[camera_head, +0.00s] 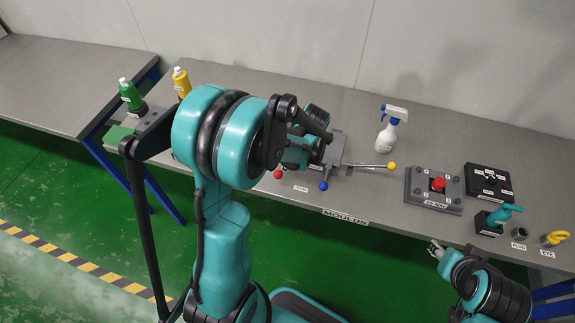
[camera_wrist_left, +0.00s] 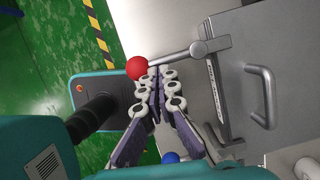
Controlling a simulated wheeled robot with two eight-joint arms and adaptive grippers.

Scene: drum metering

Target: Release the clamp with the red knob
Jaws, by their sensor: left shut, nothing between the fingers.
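The red knob (camera_head: 278,174) shows in the head view at the table's front edge, just below my left arm. In the left wrist view the red knob (camera_wrist_left: 138,68) sits on the end of a grey clamp lever (camera_wrist_left: 178,57), which runs right to a pivot. My left gripper (camera_wrist_left: 156,78) is shut and empty, its fingertips right beside the knob; I cannot tell whether they touch it. In the head view my arm hides its fingers and most of the clamp. My right gripper (camera_head: 436,249) is by the table's front edge, too small to judge.
A blue knob (camera_head: 323,186) and a yellow knob (camera_head: 391,166) are near the red one. A spray bottle (camera_head: 391,129), a box with a red button (camera_head: 437,184) and a black dial box (camera_head: 488,181) stand to the right. A metal handle (camera_wrist_left: 262,97) is right of the lever.

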